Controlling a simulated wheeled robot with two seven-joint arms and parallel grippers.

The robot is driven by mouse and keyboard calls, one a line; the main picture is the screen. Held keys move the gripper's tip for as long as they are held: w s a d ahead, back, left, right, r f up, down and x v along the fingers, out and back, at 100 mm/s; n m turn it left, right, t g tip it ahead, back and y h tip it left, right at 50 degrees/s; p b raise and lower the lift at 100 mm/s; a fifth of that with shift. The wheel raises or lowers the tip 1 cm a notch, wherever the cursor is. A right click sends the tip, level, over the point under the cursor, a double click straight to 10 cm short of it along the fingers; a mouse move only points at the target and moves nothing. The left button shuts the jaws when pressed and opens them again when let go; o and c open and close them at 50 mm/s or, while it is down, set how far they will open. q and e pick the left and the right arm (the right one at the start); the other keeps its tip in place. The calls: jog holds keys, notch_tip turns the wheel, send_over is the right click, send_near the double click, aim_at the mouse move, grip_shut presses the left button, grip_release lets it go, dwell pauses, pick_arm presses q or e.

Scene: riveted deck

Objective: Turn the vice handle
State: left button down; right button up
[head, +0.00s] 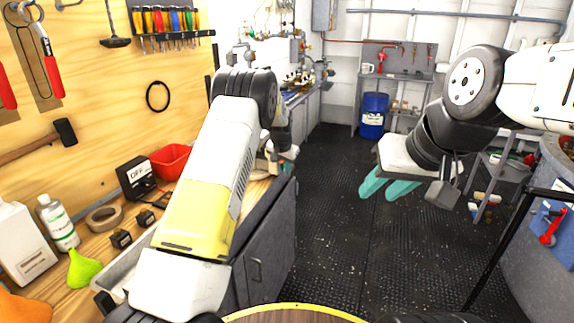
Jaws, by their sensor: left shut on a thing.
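My left arm reaches over the workbench, and its gripper (284,158) is at the bench's far right edge, partly hidden behind the arm. It is shut on what appears to be the vice handle. Only a small part of the vice (273,167) shows beside it; most of the vice and the handle are hidden, so the handle's angle cannot be told. My right gripper (384,192), with teal fingers, is open and empty in the air over the floor, well to the right of the bench.
A blue drum (373,115) stands at the back. The dark floor (335,235) in the middle is clear.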

pick_arm(q)
jog(key=shift+s+f+t, duration=0.1)
jog(key=shift+t, duration=0.2)
jog(key=shift+s+a+f+t+h, duration=0.1)
jog(key=shift+f+t+h, duration=0.25)
jog(key=shift+f+t, duration=0.45)
jog(key=shift+s+f+t+h, duration=0.1)
jog(key=shift+f+t+h, duration=0.25)
jog(key=shift+t, duration=0.85)
jog(key=shift+a+f+t+h, duration=0.1)
jog(key=shift+f+t+h, duration=0.2)
jog(key=shift+f+t, duration=0.5)
jog(key=shift+r+t, duration=0.15)
jog(key=shift+t, duration=0.15)
jog(key=c, duration=1.4)
grip_release()
jog(key=shift+c, duration=0.2)
jog(key=shift+d, duration=0.1)
jog(key=shift+r, duration=0.15)
jog(key=v, duration=0.7)
jog(key=shift+s, duration=0.3)
jog(key=shift+r, duration=0.1)
